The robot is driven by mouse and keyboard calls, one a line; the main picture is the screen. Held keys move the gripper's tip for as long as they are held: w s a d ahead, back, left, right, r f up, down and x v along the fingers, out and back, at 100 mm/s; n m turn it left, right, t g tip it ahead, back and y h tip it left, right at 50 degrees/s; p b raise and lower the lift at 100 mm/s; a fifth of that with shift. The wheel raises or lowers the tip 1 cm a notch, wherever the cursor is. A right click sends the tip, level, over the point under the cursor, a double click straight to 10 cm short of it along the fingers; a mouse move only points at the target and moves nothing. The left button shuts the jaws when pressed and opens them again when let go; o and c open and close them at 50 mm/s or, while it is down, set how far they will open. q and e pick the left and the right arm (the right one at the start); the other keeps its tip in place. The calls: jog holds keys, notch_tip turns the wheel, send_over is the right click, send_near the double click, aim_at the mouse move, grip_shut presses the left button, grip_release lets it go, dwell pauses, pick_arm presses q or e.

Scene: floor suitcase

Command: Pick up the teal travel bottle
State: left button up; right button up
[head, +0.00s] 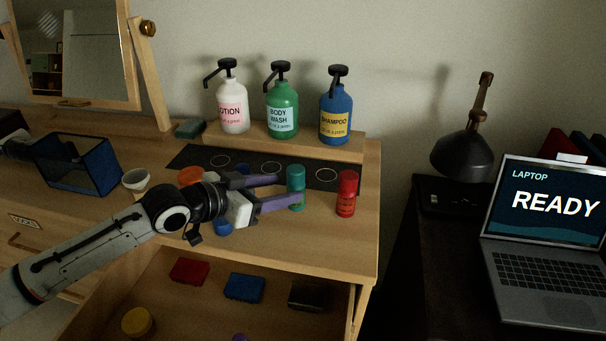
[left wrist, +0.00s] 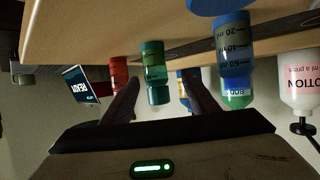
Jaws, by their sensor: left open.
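The teal travel bottle (head: 296,190) stands upright on the dresser top, just left of a red bottle (head: 346,193). My left gripper (head: 289,188) comes in low from the left, roughly level, with its purple fingers spread and pointing at the teal bottle. In the left wrist view, which is upside down, the teal bottle (left wrist: 154,72) shows between the two open fingers (left wrist: 162,88), nearer the left one. I cannot tell whether either finger touches it. The red bottle (left wrist: 119,76) is beyond the left finger there. My right gripper is not in view.
Lotion (head: 233,113), body wash (head: 282,112) and shampoo (head: 335,117) pumps stand on the back ledge. A blue bottle (left wrist: 233,48) is close beside my gripper. An open drawer (head: 200,318) below holds several small items. The dresser's right front corner is clear. A laptop (head: 545,215) sits right.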

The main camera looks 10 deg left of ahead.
aim_at(288, 188)
pick_arm(q)
jog(key=x, duration=0.3)
jog(key=shift+d, duration=0.35)
jog(key=shift+x, duration=3)
jog(key=shift+s, duration=0.1)
jog(key=shift+c, duration=0.4)
